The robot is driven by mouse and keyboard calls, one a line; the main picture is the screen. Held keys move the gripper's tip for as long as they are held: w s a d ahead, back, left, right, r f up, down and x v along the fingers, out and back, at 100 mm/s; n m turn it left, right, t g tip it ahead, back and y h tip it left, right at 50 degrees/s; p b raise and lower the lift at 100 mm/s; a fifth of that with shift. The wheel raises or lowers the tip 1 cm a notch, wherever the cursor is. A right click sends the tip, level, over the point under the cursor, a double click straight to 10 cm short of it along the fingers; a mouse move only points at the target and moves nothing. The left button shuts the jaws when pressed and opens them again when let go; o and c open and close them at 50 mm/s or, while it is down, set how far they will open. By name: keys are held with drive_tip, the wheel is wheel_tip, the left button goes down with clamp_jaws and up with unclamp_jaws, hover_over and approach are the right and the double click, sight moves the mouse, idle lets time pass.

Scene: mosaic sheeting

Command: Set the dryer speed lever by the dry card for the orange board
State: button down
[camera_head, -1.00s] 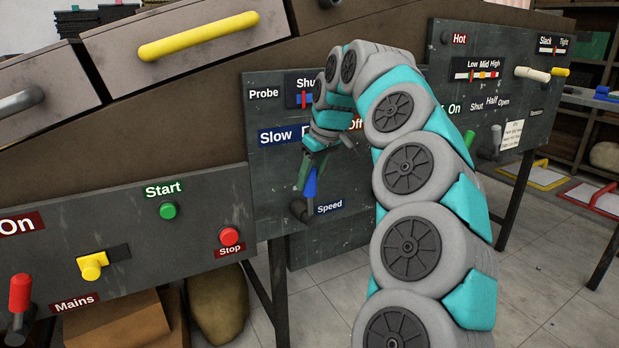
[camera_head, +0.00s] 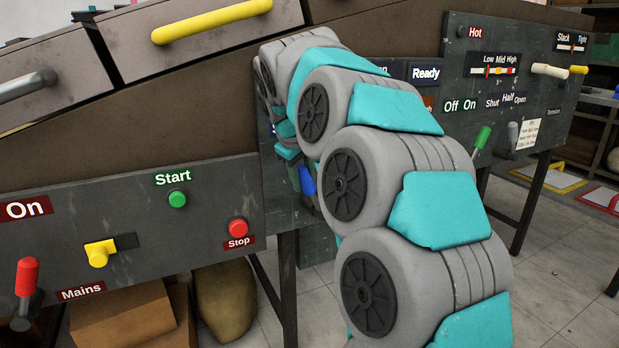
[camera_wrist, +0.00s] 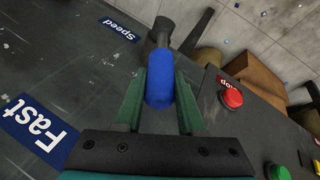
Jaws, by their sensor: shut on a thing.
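The speed lever has a blue handle (camera_head: 308,181) on the dark panel. In the wrist view the blue handle (camera_wrist: 160,88) lies between the two green fingers of my gripper (camera_wrist: 159,105), which is shut on it. The lever's dark pivot (camera_wrist: 160,33) is just beyond, with the blue "Speed" label (camera_wrist: 119,30) beside it. The blue "Fast" label (camera_wrist: 40,127) is to the left in that view. My arm hides most of the speed scale in the head view. A small white card (camera_head: 527,133) hangs on the right panel; its writing is too small to read.
Nearby on the left panel are a green Start button (camera_head: 177,199), a red Stop button (camera_head: 238,228) and a yellow Mains switch (camera_head: 98,253). A red-handled lever (camera_head: 26,278) is at far left. A green-handled lever (camera_head: 482,138) stands right of my arm.

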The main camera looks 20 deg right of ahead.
drive_tip(key=shift+a, duration=0.15)
drive_tip(key=c, duration=0.5)
unclamp_jaws()
drive_tip(key=v, duration=0.7)
drive_tip(key=shift+s+a+r, duration=0.15)
drive_tip(key=shift+a+r, duration=0.1)
drive_tip(key=shift+r, duration=0.05)
drive_tip(key=s+a+f+m+g+y, duration=0.1)
drive_tip(key=s+a+f+g, duration=0.1)
drive_tip(key=s+f, duration=0.7)
drive_tip(key=s+a+f+m+g+y, duration=0.1)
drive_tip(key=s+a+f, duration=0.3)
drive_tip(key=s+f, duration=0.6)
drive_tip(key=s+a+f+m+g+y, duration=0.1)
drive_tip(key=s+f, duration=0.8)
drive_tip(key=s, duration=0.9)
drive_tip(key=a+m+g, duration=0.1)
drive_tip(key=a+g, duration=0.1)
drive_tip(key=shift+s+a+f, duration=0.2)
drive_tip(key=shift+s+a, duration=0.05)
drive_tip(key=shift+a, duration=0.05)
